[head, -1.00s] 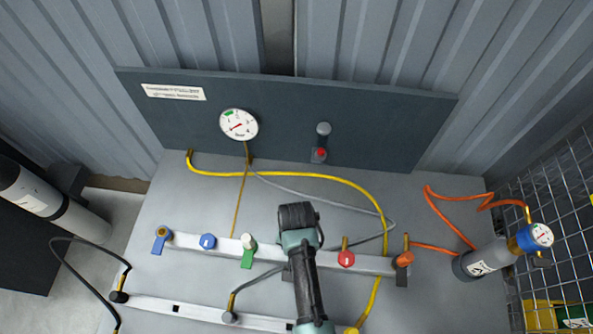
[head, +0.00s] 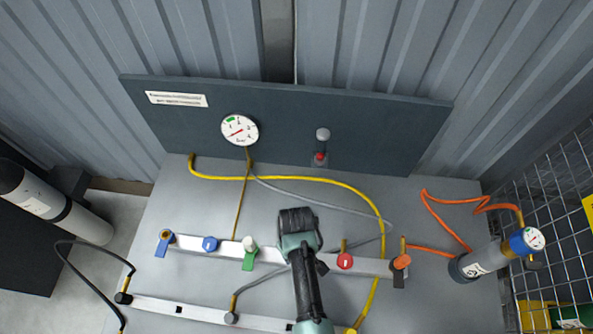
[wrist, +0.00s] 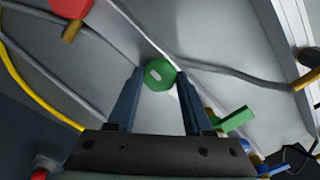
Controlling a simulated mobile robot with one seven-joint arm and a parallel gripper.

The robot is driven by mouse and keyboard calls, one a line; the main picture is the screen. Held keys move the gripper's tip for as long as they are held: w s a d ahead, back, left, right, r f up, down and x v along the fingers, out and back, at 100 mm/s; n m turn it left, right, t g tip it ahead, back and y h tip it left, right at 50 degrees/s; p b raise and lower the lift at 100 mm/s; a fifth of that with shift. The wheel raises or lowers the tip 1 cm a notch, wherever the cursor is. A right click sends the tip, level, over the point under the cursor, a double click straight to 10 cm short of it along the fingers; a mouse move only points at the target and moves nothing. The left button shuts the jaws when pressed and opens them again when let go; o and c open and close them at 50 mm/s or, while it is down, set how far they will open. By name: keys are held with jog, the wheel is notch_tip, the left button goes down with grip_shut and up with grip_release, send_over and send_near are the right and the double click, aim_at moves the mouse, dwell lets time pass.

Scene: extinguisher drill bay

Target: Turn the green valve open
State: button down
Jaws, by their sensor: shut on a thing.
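In the wrist view the green valve knob (wrist: 159,74) is a faceted disc with a pale line across its face. My gripper (wrist: 160,79) has one dark finger on each side of it and is shut on it at the fingertips. In the head view my gripper (head: 300,246) is over the pipe rail (head: 270,256) and hides this knob and the fingertips. A separate green lever (head: 249,260) with a white top stands just left of the gripper; it also shows in the wrist view (wrist: 235,119).
Close by on the rail are a red knob (head: 345,261), a blue knob (head: 210,244), a blue lever (head: 164,243) and an orange lever (head: 400,264). A yellow hose (head: 377,205) and grey hoses cross the bench. A gauge (head: 240,130) is on the back panel. A grey cylinder (head: 478,263) stands right.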

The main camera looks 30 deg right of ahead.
jog(key=shift+n, duration=0.6)
jog(key=shift+c, duration=1.5)
grip_release()
notch_tip(320, 180, up, 13)
jog(key=shift+b, duration=0.3)
